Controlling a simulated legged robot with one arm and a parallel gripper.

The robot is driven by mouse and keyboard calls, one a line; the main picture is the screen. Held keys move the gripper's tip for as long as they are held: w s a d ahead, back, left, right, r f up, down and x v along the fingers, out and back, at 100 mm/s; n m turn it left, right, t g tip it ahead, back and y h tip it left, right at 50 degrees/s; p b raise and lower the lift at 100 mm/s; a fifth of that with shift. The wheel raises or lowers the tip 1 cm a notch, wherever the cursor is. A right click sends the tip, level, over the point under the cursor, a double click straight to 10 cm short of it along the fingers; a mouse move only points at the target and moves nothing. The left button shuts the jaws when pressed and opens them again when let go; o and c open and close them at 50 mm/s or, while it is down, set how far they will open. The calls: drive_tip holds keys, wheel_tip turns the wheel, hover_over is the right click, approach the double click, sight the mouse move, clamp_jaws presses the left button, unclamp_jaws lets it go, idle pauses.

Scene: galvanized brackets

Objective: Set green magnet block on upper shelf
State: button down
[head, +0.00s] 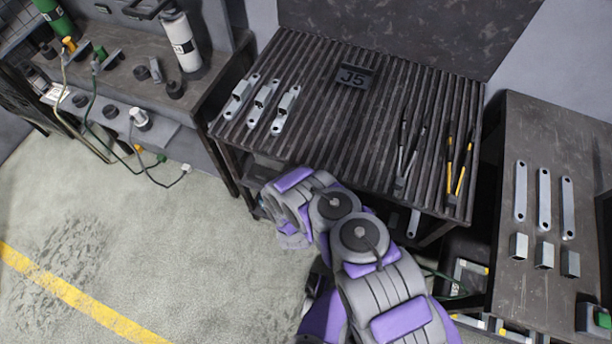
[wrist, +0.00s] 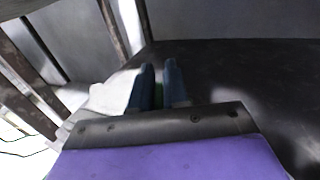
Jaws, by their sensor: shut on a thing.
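In the wrist view, my gripper (wrist: 160,82) shows two dark blue fingers close together. A dark flat surface (wrist: 235,75) spreads ahead and to the right of the fingers, perhaps a shelf. Whether the block touches it I cannot tell. In the head view, my arm reaches to the front left of the slatted welding table, and the fingers cannot be made out. Under that table's front edge a shelf (head: 268,162) partly shows.
The slatted table (head: 330,120) carries several brackets (head: 262,103), a J5 plate (head: 353,78) and rod-like tools (head: 460,165). The right table (head: 515,290) holds flat bars, small grey blocks and a green-and-black item (head: 597,318). A left bench (head: 205,85) holds cylinders. Floor at left is open.

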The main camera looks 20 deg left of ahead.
drive_tip(key=shift+d+f+b, duration=0.2)
drive_tip(key=shift+f+b, duration=0.15)
drive_tip(key=shift+f, duration=0.75)
drive_tip(key=shift+d+f+b, duration=0.2)
drive_tip(key=shift+f+b, duration=0.1)
drive_tip(key=shift+f, duration=0.8)
drive_tip(key=shift+a, duration=0.25)
drive_tip(key=c, duration=1.5)
unclamp_jaws()
drive_tip(key=o, duration=0.3)
drive_tip(key=shift+o, duration=0.4)
drive_tip(key=shift+d, duration=0.15)
